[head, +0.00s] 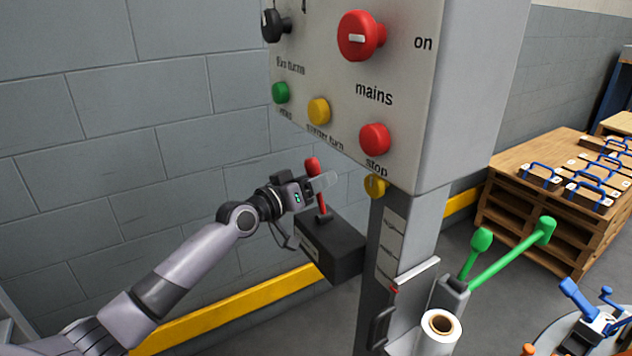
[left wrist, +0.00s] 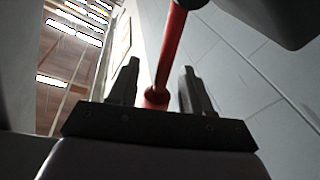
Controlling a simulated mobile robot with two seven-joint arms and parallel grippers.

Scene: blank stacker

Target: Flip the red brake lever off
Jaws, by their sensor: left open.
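The red brake lever (head: 314,168) stands up from a dark box (head: 335,250) below the control panel, leaning slightly. My left gripper (head: 328,184) is at the lever, partly covering its middle in the head view. In the left wrist view the red lever shaft (left wrist: 170,50) passes between the two spread fingers (left wrist: 160,90), with gaps on both sides. The gripper is open and I see no firm contact. My right gripper is not in view.
The grey panel (head: 410,95) overhangs the lever, with a red mains knob (head: 361,36), a red stop button (head: 375,139) and yellow buttons. Green levers (head: 510,255) stand at right. A wooden pallet stack (head: 510,190) holds blue-handled blocks. A block wall is behind.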

